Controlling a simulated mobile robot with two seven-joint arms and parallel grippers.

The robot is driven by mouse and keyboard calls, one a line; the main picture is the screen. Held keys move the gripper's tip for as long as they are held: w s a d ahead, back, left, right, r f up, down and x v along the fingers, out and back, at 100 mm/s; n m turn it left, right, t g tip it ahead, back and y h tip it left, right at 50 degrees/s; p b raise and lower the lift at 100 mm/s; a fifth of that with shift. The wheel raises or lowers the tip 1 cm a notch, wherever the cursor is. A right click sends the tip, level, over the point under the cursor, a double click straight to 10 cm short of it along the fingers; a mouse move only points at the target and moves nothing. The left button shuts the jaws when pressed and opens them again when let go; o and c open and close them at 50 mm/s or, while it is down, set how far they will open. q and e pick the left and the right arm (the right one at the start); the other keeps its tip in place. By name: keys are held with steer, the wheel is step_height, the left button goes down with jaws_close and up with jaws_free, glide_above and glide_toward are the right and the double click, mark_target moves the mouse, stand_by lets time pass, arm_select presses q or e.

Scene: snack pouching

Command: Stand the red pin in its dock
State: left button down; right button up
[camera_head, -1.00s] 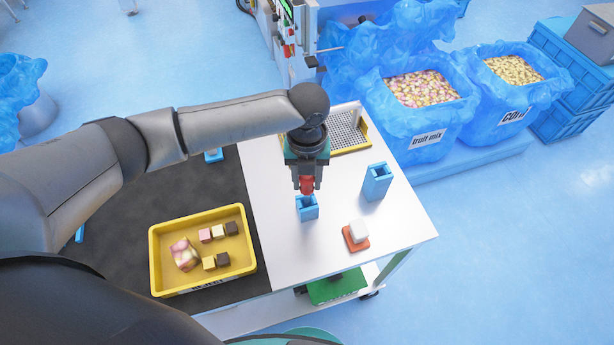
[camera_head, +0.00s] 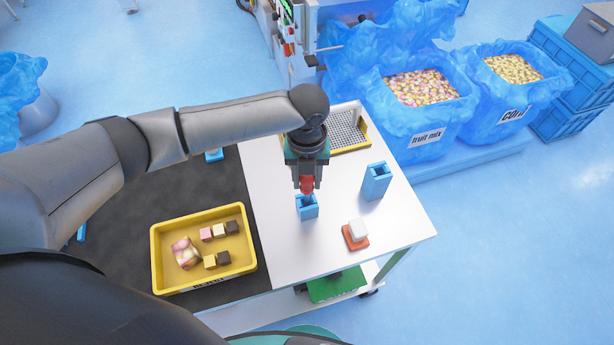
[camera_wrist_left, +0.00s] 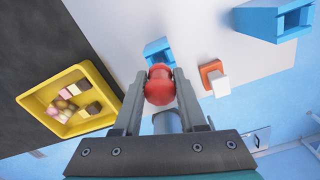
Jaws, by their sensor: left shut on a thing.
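The red pin (camera_head: 307,185) is between the fingers of my left gripper (camera_head: 306,183), which is shut on it. In the left wrist view the pin's round red head (camera_wrist_left: 160,84) sits between the two fingertips. A short blue dock (camera_head: 307,209) stands on the white table just below the pin. It also shows in the left wrist view (camera_wrist_left: 158,49), beyond the pin. The pin's lower end is at or over the dock's top; I cannot tell if it is inside. My right gripper is not in view.
A taller blue dock (camera_head: 376,182) stands to the right. A white cube on an orange-red base (camera_head: 356,238) is at the front right. A yellow tray (camera_head: 155,262) with sweets lies left on a dark mat. A yellow-edged grate (camera_head: 352,148) is behind.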

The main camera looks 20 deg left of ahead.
mark_target(307, 193)
arm_select(q)
steer(key=shift+f+b, duration=1.75)
steer(key=shift+f, duration=1.1)
steer(key=shift+c, duration=1.9)
jaws_free()
steer(key=shift+r, duration=0.1)
step_height(307, 193, up, 15)
steer(key=shift+r+p, duration=0.15)
steer(key=shift+p, duration=0.6)
steer(key=shift+s, duration=0.1)
